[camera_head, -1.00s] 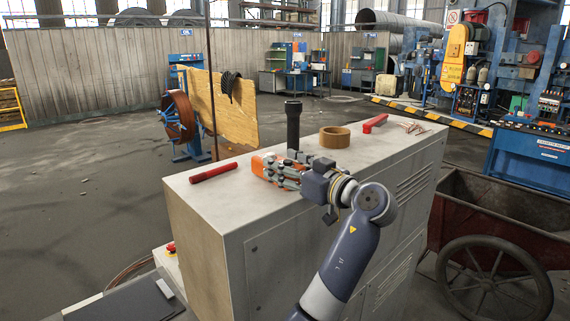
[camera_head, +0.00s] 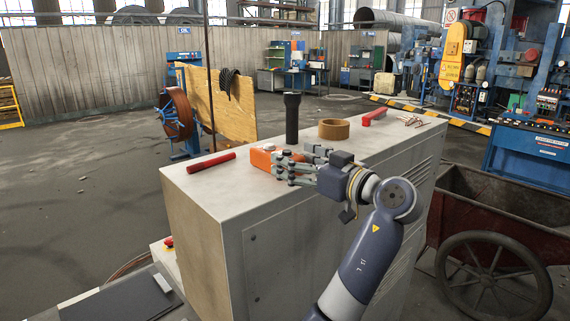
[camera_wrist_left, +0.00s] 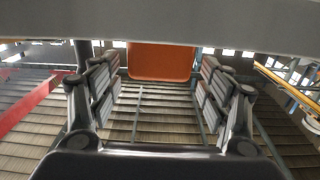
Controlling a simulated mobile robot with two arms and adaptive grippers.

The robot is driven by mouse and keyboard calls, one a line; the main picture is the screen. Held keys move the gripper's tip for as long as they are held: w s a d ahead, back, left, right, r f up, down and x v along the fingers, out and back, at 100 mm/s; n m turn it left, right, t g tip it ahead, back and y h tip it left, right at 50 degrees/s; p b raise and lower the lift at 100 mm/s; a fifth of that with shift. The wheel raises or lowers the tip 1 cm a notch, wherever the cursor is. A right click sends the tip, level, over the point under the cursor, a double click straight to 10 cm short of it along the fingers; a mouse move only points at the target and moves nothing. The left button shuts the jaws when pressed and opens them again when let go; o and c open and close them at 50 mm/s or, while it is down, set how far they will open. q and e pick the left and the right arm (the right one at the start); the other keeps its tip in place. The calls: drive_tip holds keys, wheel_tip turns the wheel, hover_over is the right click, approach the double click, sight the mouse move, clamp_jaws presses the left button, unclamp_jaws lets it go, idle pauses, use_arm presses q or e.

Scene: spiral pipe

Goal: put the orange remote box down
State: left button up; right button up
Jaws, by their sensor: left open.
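The orange remote box (camera_head: 262,156) rests on top of the pale grey cabinet (camera_head: 225,190), right of a red tube-like object. My left gripper (camera_head: 283,167) is just right of the box, with its fingers spread and pointing at it, and partly hides its right side in the head view. In the left wrist view the box (camera_wrist_left: 160,62) shows ahead, in the gap between the two open fingers (camera_wrist_left: 160,88), and nothing is gripped. Whether a fingertip touches the box I cannot tell. My right gripper is not in view.
On the cabinet top stand a black torch-like cylinder (camera_head: 292,118) and a brown tape roll (camera_head: 334,129). The red tube-like object (camera_head: 211,162) lies left, and another red item (camera_head: 374,117) lies at the far end. A rusty cart (camera_head: 500,210) stands right of the cabinet.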

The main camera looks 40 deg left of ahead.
use_arm(q)
drive_tip(key=d+b, duration=0.3)
drive_tip(key=d, duration=0.4)
drive_tip(key=shift+s+d, duration=0.3)
drive_tip(key=shift+d, duration=0.1)
